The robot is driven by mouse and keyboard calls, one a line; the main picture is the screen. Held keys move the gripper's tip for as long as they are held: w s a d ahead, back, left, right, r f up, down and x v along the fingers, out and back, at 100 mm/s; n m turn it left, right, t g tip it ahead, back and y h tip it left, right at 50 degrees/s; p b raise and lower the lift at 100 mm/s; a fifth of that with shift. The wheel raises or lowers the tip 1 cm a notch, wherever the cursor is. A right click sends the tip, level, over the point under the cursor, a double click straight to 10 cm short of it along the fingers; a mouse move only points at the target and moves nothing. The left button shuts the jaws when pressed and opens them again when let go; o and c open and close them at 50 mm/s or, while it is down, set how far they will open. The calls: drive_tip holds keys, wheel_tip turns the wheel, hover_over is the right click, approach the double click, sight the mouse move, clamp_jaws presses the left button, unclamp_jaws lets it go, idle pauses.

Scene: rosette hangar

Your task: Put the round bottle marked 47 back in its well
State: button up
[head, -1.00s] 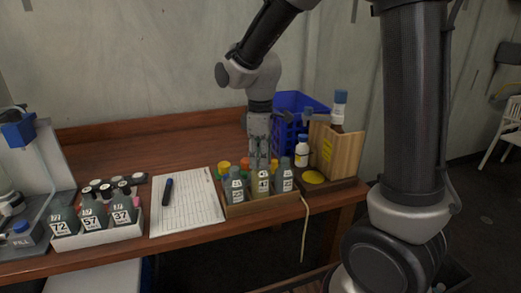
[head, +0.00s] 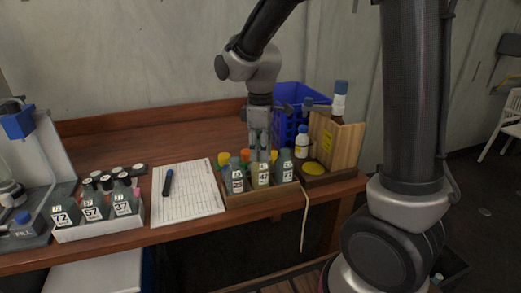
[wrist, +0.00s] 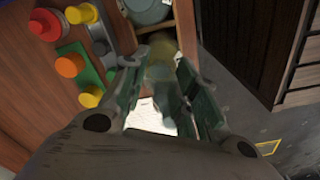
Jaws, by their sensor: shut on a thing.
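The round bottle marked 47 (head: 262,174) has a yellowish body and a white label. It stands upright at the front middle of the wooden box (head: 262,195), between two grey bottles. My gripper (head: 259,154) points down from above and is shut on its top. In the wrist view the bottle shows as a blurred yellowish shape (wrist: 160,74) between the fingers. Its base is hidden by the box's front wall, so I cannot tell whether it touches the well's floor.
Grey bottles (head: 237,176) and (head: 287,166) stand close on both sides. Yellow, orange and green caps (wrist: 69,65) are behind. A white rack (head: 98,230) with bottles 72, 57 and 37 is left, past a sheet (head: 188,190) with a pen. A wooden stand (head: 340,145) and blue crate (head: 290,115) are right.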

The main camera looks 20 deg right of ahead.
drive_tip(key=shift+f, duration=0.3)
idle(0.6)
idle(0.6)
drive_tip(key=o, duration=1)
drive_tip(key=shift+o, duration=0.5)
drive_tip(key=o, duration=0.3)
drive_tip(key=shift+r, duration=3.8)
